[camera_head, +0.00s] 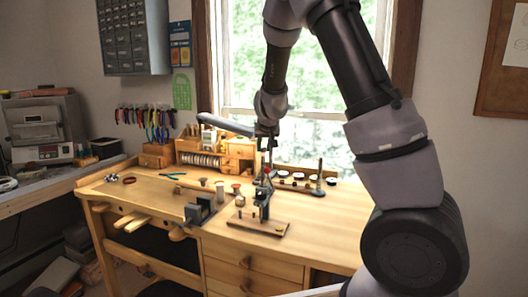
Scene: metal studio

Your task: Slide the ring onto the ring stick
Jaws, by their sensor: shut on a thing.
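My gripper (268,163) points down over the back middle of the workbench. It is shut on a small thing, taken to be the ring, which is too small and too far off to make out. A thin upright dark stick (319,172) on a small greenish base (317,191) stands on the bench to the right of my gripper; it appears to be the ring stick. My gripper is to its left and apart from it, and no ring shows on the stick.
A metal clamp (262,203) on a wooden board (258,224) stands below my gripper in the picture. A grey block (200,210) and small cups (220,190) are to its left. Several small round dishes (299,176) line the back. The bench's right part (345,220) is clear.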

